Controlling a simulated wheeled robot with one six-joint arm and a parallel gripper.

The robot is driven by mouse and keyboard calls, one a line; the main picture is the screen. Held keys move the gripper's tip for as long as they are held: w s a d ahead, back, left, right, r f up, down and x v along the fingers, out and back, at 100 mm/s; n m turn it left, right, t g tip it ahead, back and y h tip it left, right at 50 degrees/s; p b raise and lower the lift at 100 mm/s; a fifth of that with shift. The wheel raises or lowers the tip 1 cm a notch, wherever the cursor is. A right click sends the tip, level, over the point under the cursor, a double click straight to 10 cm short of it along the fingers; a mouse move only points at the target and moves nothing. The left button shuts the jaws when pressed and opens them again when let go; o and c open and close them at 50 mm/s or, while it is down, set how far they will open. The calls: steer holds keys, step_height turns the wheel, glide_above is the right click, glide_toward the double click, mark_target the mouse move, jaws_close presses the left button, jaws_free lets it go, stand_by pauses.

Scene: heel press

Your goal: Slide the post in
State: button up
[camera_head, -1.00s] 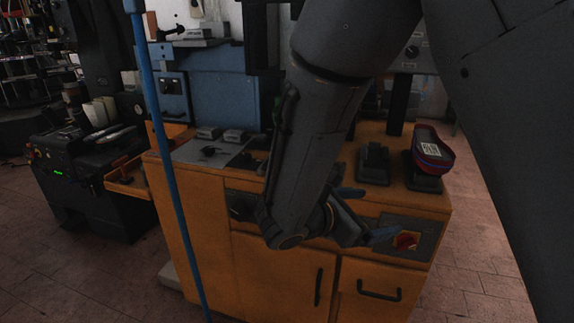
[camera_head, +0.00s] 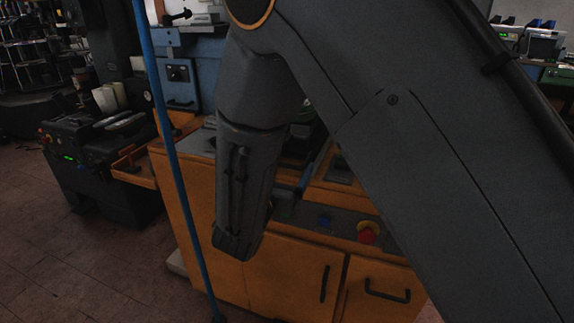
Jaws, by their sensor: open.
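My gripper (camera_head: 320,193) is partly hidden behind my forearm. Its blue fingertips show apart, one above the other, in front of the orange cabinet, so it is open, and I see nothing between them. A dark post base (camera_head: 341,171) shows on the cabinet top, just right of and beyond the upper fingertip. The upper part of that post is hidden by my arm. The second post with the red shoe on it cannot be seen now, as my arm covers that area.
A blue pole (camera_head: 171,165) stands at left. A black machine (camera_head: 85,160) is further left. Open floor (camera_head: 70,265) lies at front left.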

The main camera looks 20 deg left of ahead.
mark_target(301, 146)
steer(key=shift+w, duration=0.5)
steer(key=shift+c, duration=0.3)
steer(key=c, duration=1.2)
steer(key=w+b, duration=0.1)
steer(key=w, duration=0.1)
steer(key=w+b, duration=0.1)
steer(key=w, duration=0.2)
steer(key=w+b, duration=0.1)
steer(key=w, duration=0.1)
steer(key=shift+w+d+f, duration=0.15)
steer(key=shift+w+d, duration=0.2)
steer(key=shift+d, duration=0.05)
steer(key=shift+w, duration=0.35)
steer(key=shift+r, duration=0.2)
